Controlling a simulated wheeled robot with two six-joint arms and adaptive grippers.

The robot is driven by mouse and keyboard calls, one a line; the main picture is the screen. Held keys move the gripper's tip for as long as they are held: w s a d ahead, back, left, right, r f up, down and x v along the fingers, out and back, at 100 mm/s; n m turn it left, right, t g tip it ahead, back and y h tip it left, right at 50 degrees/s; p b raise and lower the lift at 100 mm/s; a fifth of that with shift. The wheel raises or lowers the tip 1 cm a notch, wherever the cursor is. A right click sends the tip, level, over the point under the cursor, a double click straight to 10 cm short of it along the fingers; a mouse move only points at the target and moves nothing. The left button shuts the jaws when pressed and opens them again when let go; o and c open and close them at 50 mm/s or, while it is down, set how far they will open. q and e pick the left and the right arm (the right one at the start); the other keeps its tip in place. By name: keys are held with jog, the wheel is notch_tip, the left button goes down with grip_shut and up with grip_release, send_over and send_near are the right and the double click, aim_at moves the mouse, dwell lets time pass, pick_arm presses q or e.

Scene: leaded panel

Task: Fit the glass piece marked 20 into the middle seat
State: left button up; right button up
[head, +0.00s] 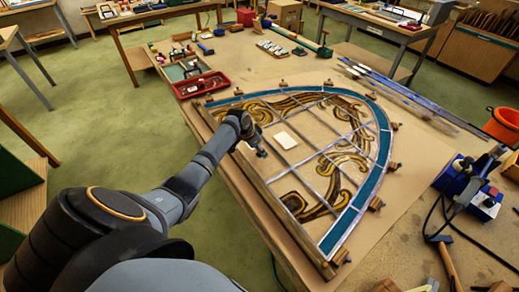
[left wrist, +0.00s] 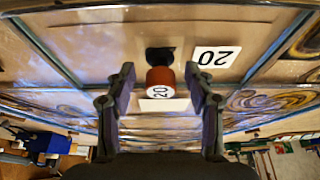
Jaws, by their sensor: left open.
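The leaded panel (head: 330,155) lies on the workbench, with brown scrollwork, dark lead lines and a blue border. In the left wrist view a red knob (left wrist: 160,74) with a white 20 label stands between my left fingers. The glass piece's edges and the middle seat cannot be told clearly. My right gripper is out of view.
Wooden blocks (head: 377,203) ring the panel's edge. A red tray (head: 201,84) stands behind it. Metal strips (head: 405,93), a blue machine (head: 475,185) and a hammer (head: 447,262) lie to the right.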

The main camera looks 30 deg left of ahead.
pick_arm(q)
jog(key=shift+f, duration=0.1)
jog(key=v, duration=1.2)
jog(key=shift+d, duration=0.1)
